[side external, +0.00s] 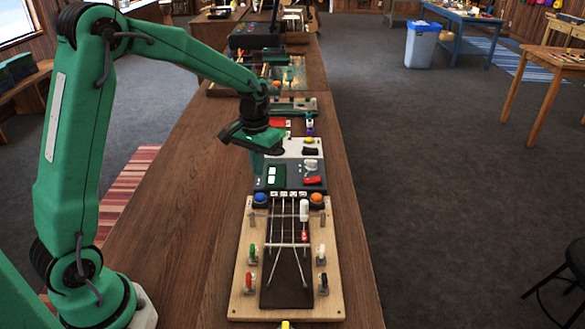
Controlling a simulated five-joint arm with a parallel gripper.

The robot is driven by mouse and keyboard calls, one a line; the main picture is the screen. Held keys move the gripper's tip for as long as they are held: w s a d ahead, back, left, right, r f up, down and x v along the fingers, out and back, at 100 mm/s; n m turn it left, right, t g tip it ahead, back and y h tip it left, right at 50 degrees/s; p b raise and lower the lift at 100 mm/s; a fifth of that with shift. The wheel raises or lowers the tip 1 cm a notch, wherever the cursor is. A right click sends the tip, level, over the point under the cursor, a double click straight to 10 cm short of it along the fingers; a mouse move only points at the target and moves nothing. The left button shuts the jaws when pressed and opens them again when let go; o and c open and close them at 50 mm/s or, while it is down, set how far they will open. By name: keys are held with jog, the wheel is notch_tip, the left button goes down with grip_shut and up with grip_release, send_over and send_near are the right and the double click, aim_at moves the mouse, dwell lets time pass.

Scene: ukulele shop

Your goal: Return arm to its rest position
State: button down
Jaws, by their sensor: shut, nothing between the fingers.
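My green arm rises at the left of the side external view and reaches over the long wooden bench (190,215).
A light wooden board (240,285) with strings, colored knobs and a white-handled tool (304,212) lies in front. More devices stand farther back on the bench. A blue and white bin (421,45) stands on the floor. The bench's left part is clear.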

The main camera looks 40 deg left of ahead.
jog(key=shift+r, duration=0.15)
jog(key=s+d+r+m+t, duration=0.15)
jog(key=s+d+r, duration=0.25)
jog(key=s+r, duration=0.5)
jog(key=s+d+r+t, duration=0.1)
jog(key=s+r+t, duration=0.1)
jog(key=s, duration=0.4)
jog(key=s+d+r+m+t, duration=0.1)
jog(key=s+t, duration=0.1)
jog(key=s, duration=0.4)
jog(key=shift+s+d+r, duration=0.35)
jog(key=shift+s+r, duration=0.05)
